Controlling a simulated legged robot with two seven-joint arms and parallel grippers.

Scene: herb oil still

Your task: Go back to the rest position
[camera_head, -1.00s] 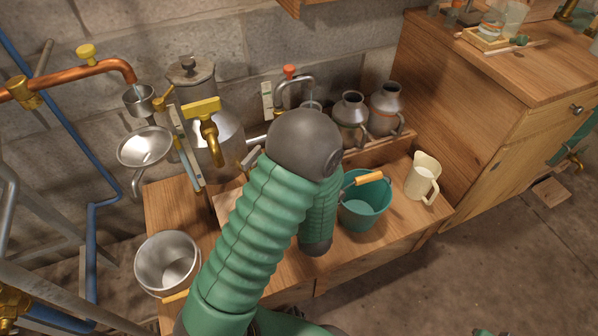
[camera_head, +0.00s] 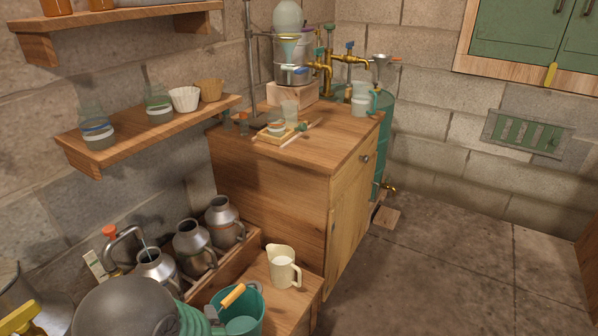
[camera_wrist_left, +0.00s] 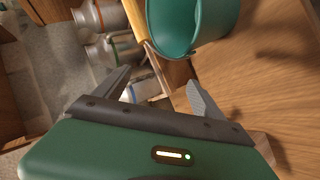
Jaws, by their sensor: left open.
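My left gripper (camera_wrist_left: 158,84) is open in the left wrist view, its two dark fingers spread apart. No object is clamped between them. The teal bucket (camera_wrist_left: 190,30) with a yellow-orange handle lies just beyond the fingers in that view; I cannot tell the exact gap. In the head view my left arm shows only as a dark rounded link and some green ribbed sleeve at the bottom left. It partly covers the bench near the teal bucket (camera_head: 242,318). My right gripper is in neither current view.
Several metal jugs (camera_head: 193,248) stand in a wooden trough beside the arm. A cream pitcher (camera_head: 283,270) stands on the low bench. A wooden cabinet (camera_head: 270,200) rises behind, with glassware and a still on top. The concrete floor (camera_head: 430,270) at right is open.

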